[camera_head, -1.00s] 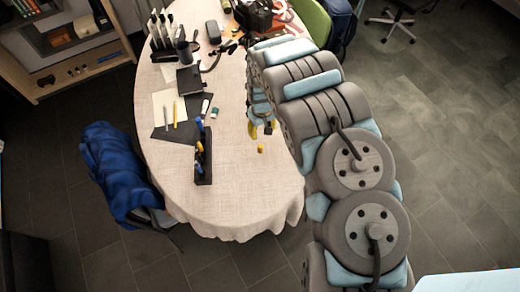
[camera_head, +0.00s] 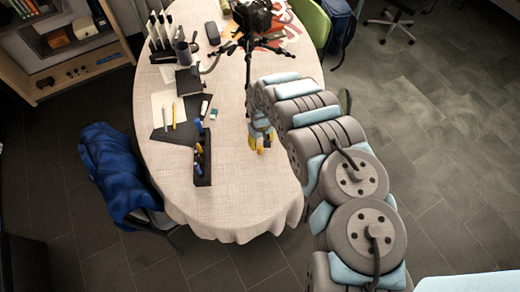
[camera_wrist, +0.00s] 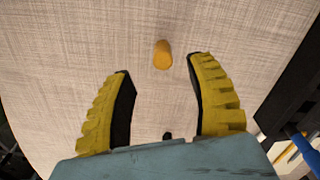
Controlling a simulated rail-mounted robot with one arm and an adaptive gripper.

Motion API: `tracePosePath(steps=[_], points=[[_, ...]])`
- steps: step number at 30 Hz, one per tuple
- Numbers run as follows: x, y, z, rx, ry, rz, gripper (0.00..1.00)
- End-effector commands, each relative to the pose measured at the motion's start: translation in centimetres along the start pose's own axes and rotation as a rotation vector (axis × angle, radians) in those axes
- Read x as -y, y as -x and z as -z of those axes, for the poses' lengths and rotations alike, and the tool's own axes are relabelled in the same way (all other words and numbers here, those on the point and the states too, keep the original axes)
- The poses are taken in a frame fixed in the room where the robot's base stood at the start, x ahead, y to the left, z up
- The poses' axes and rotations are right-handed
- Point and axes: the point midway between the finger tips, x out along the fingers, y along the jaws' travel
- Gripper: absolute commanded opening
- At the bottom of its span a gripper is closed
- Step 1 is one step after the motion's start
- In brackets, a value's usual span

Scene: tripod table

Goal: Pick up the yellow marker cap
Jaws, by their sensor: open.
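The yellow marker cap (camera_wrist: 163,55) lies on the pale cloth of the table in the wrist view. It sits just beyond my fingertips, near the line between them and closer to the right finger. My gripper (camera_wrist: 156,75) is open and empty, with its two yellow ribbed fingers apart. In the head view my gripper (camera_head: 260,143) is low over the right half of the table (camera_head: 235,205). The cap cannot be made out there, hidden by my gripper.
A dark pen tray (camera_head: 203,175) with markers stands left of my gripper; its edge shows at the wrist view's right. A black tripod (camera_head: 248,60) stands beyond my arm. Dark and pale sheets (camera_head: 165,130) lie at left. The cloth around the cap is clear.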

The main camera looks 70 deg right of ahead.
Motion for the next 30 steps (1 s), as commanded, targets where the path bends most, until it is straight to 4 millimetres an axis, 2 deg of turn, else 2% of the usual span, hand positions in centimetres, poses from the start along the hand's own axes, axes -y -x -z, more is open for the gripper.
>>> tracePosePath(steps=[21, 30], points=[[0.3, -4.6, 0.2, -0.001, -0.002, 0.002, 0.56], [0.2, -5.2, 0.1, 0.001, -0.002, -0.001, 0.56]])
